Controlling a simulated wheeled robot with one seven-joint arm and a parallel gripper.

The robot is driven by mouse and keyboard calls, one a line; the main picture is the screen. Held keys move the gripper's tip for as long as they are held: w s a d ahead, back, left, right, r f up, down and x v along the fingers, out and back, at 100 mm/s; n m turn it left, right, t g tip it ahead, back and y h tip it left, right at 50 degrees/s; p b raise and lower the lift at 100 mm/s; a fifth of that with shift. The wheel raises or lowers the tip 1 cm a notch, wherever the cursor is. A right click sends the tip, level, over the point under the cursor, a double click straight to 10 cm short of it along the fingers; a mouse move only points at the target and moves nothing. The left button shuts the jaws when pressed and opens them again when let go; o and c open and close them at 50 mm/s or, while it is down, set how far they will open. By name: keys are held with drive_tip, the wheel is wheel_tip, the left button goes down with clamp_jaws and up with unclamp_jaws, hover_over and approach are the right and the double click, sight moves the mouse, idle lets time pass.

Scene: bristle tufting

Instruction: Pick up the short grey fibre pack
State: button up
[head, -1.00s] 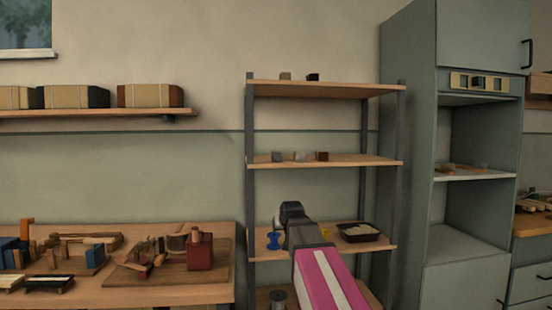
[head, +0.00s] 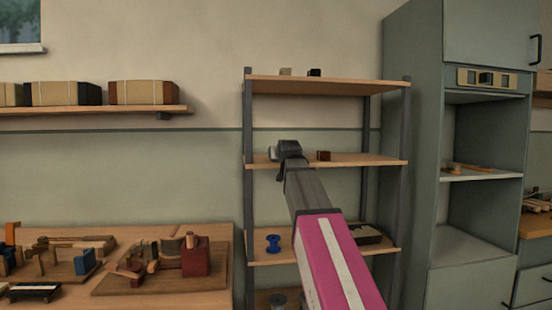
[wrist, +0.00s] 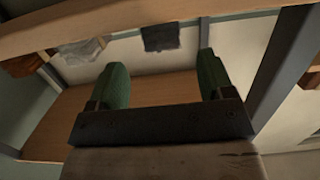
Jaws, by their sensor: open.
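A dark grey pack (wrist: 160,37) shows in the wrist view, which looks upside down, so the pack hangs from the board at the top edge. It is ahead of my gripper (wrist: 163,80), between the lines of the two green fingers and beyond their tips. The fingers are apart with nothing between them. A paler grey pack (wrist: 80,50) is left of it; I take the dark one as the short grey fibre pack, but cannot be sure. In the head view my gripper (head: 288,148) is at the middle shelf and hides most of the packs; a small grey bit (head: 272,153) shows beside it.
A brown block (head: 323,155) stands on the middle shelf (head: 370,160), right of my gripper; it also shows in the wrist view (wrist: 22,62). Shelf posts (head: 249,200) stand close by. The top shelf (head: 350,85) is above, with two small blocks. A blue spool (head: 273,243) sits lower.

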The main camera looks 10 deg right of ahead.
drive_tip(key=w, duration=0.2)
drive_tip(key=w+f, duration=0.1)
drive_tip(key=w, duration=0.5)
drive_tip(key=shift+w+a+f, duration=0.1)
drive_tip(key=shift+f, duration=0.2)
drive_tip(key=c, duration=1)
